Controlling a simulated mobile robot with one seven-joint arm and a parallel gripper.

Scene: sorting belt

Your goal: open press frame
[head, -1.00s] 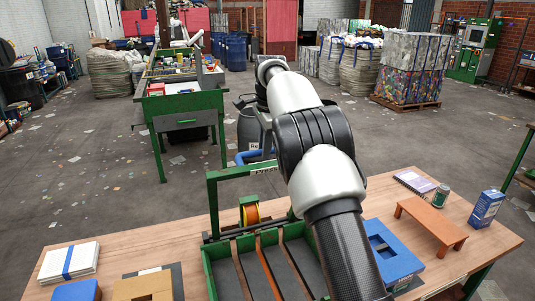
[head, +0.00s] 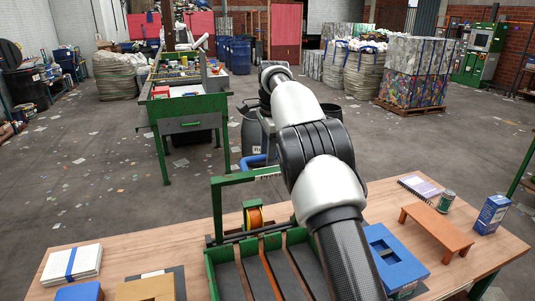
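The green press frame (head: 217,209) stands upright on the wooden table, with its crossbar across the top. Its right part is hidden behind my arm. Below it is a green tray (head: 213,275) with dark channels and orange straps. My arm reaches from the lower right over the tray and past the frame. My gripper is hidden behind the arm links, or too unclear to make out, so I cannot tell whether it touches the frame.
On the table are a white stack with a blue band (head: 72,263), a blue block with a recess (head: 392,260), a small brown bench (head: 437,228), a green can (head: 446,201) and a blue box (head: 490,214). A green workbench (head: 188,112) stands beyond on open floor.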

